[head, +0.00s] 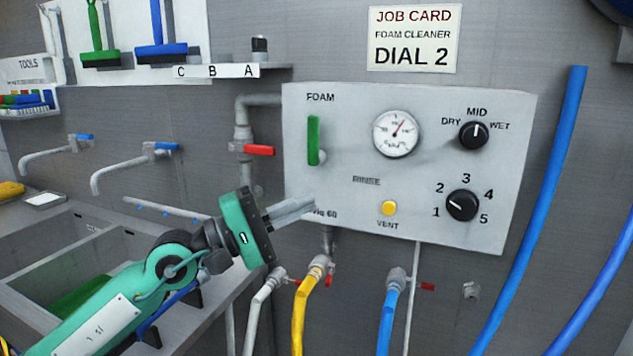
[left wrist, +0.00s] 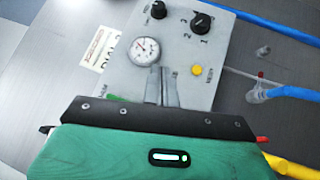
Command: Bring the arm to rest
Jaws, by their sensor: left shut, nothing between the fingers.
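My left gripper (head: 308,206) comes in from the lower left with its fingers together and empty. Its fingertips overlap the lower left part of the grey control panel (head: 350,100); I cannot tell whether they touch it. In the left wrist view the shut fingers (left wrist: 162,88) point at the same panel (left wrist: 180,60), below the gauge and beside the yellow vent button (left wrist: 197,70). The fingers hide a little of the panel's lower left part. My right gripper is not in view.
On the panel are the upright green foam handle (head: 313,140), a gauge (head: 396,133), a DRY-MID-WET knob (head: 473,134) and a numbered dial (head: 462,205). Yellow (head: 304,310) and blue (head: 389,315) hoses hang below. A sink (head: 125,240) and taps (head: 125,165) lie left.

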